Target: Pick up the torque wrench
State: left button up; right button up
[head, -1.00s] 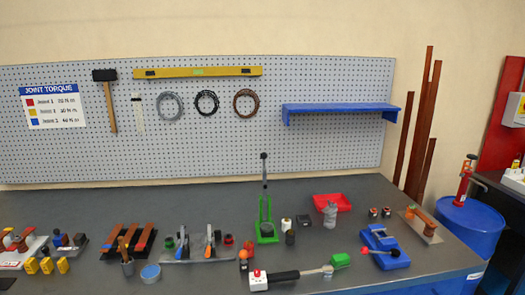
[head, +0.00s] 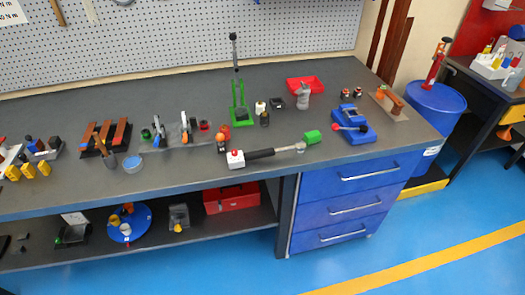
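The torque wrench (head: 272,153) lies on the grey workbench near its front edge, with a black grip and a silver shaft and head pointing right. Neither of my grippers shows in the head view.
The bench top (head: 215,85) has free room at the back left. A blue vise-like tool (head: 352,126), a green lever press (head: 240,112) and a red tray (head: 305,84) stand around the wrench. Blue drawers (head: 352,172) are below. A blue barrel (head: 436,108) stands right.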

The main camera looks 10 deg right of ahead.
aim_at(238, 162)
jog(key=u, duration=1.6)
jog(key=i+l+u, duration=0.15)
jog(key=i, duration=0.65)
jog(key=z, duration=2.55)
jog(key=i+l, duration=0.1)
jog(key=l, duration=0.15)
jog(key=i+l+z, duration=0.1)
jog(key=l, duration=0.15)
